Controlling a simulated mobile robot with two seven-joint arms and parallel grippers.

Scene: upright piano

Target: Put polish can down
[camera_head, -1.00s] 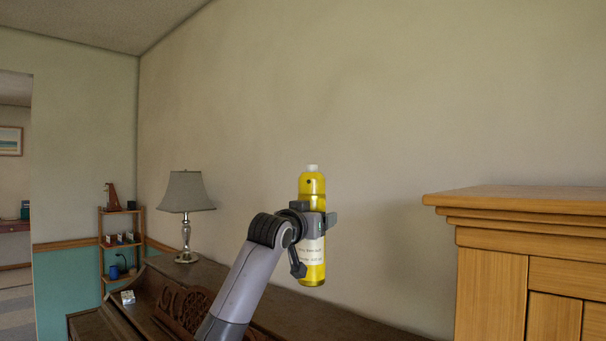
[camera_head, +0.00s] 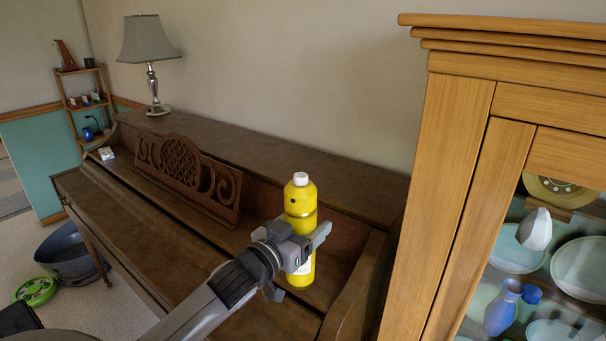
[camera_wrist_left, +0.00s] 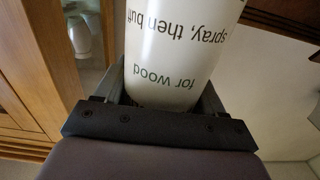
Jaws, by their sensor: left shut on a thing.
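The polish can is a yellow bottle (camera_head: 300,208) with a white cap and a pale label, upright in the head view. My left gripper (camera_head: 303,246) is shut around its middle and holds it in front of the right part of the piano (camera_head: 125,190). In the left wrist view the can's white label (camera_wrist_left: 178,50) fills the space between the fingers of my left gripper (camera_wrist_left: 160,98), with text reading "for wood" and "spray, then buff". The can's base shows below the gripper; whether it touches the piano I cannot tell. My right gripper is not in view.
A lamp (camera_head: 149,62) stands on the piano top's left end. A carved music stand (camera_head: 187,178) is left of the can. A wooden cabinet (camera_head: 446,170) with crockery stands close on the right. The piano top (camera_head: 250,155) between lamp and can is clear.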

